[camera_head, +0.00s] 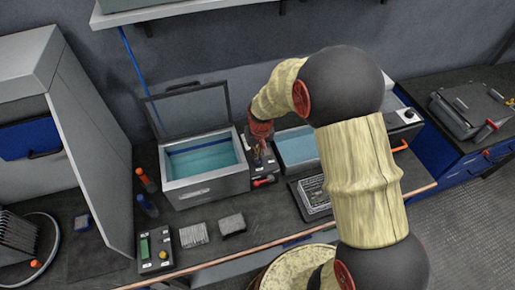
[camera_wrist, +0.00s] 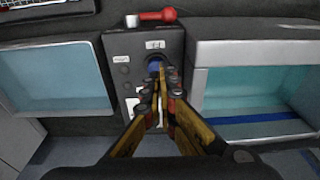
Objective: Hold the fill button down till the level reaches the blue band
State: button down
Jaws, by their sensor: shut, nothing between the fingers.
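My gripper (camera_wrist: 160,72) is shut and empty, with its fingertips at a blue round button (camera_wrist: 153,66) on a dark control box (camera_wrist: 118,45). The fingertips partly cover the button; I cannot tell whether it is pressed in. In the head view my gripper (camera_head: 259,146) points down at the box between two tanks. The open-lidded tank (camera_head: 207,188) holds teal liquid (camera_head: 203,160). In the wrist view this tank (camera_wrist: 250,48) is on the right, with a blue band (camera_wrist: 262,130) along its inner wall. The exact level against the band is hard to read.
A second tank (camera_head: 297,148) of pale blue liquid stands right of the box. A red-knobbed lever (camera_wrist: 166,15) and small display (camera_wrist: 155,44) sit on the box.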

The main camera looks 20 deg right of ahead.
jog(key=shift+w+f, duration=0.2)
jog(key=shift+f, duration=1.1)
notch_tip(320, 180, down, 2)
jog(key=shift+f+b, duration=0.2)
jog(key=shift+b, duration=0.4)
jog(key=shift+r, duration=0.1)
dwell(3.6)
notch_tip(320, 180, up, 14)
jog(key=s+p, duration=0.2)
jog(key=p, duration=0.2)
jog(key=shift+d, duration=0.1)
dwell(0.5)
